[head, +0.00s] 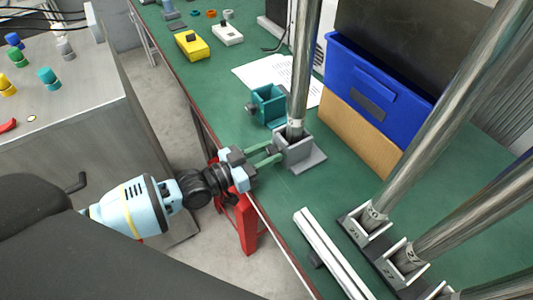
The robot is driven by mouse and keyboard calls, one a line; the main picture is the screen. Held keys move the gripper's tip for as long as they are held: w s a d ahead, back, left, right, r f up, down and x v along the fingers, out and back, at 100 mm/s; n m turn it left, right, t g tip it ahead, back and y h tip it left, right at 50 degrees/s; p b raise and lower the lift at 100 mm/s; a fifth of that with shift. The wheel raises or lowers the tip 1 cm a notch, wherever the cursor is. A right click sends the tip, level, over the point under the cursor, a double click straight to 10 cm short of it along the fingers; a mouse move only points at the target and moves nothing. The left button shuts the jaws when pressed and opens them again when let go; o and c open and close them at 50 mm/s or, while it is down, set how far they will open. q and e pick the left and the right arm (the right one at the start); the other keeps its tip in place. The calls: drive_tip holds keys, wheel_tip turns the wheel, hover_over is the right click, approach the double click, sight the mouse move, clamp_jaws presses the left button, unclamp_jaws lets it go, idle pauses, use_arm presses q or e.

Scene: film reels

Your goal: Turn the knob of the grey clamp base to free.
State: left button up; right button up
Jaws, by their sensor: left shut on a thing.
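The grey clamp base (308,163) stands on the green table in the middle of the head view. A shiny metal pole (301,75) stands upright in it. My left gripper (274,154) reaches in from the left, with its green fingers at the left side of the base. It is shut on the knob of the base, which is mostly hidden by the fingers, so its setting cannot be read. My right gripper is not in view.
A teal clamp base (268,101) stands just behind the grey one. A blue bin (375,83) is to the right. Several tilted metal poles in bases (372,219) and a white rail (328,250) lie at the right front. The table's left edge runs under my arm.

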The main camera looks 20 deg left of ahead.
use_arm(q)
drive_tip(key=n, duration=0.4)
drive_tip(key=shift+b, duration=0.4)
drive_tip(key=shift+n, duration=0.8)
drive_tip(key=o, duration=1)
drive_tip(key=v, duration=0.6)
drive_tip(key=shift+s+a+f+b, duration=0.1)
drive_tip(key=shift+s+a+b, duration=0.1)
drive_tip(key=shift+b, duration=0.1)
drive_tip(key=shift+s+a, duration=0.4)
drive_tip(key=shift+s, duration=0.1)
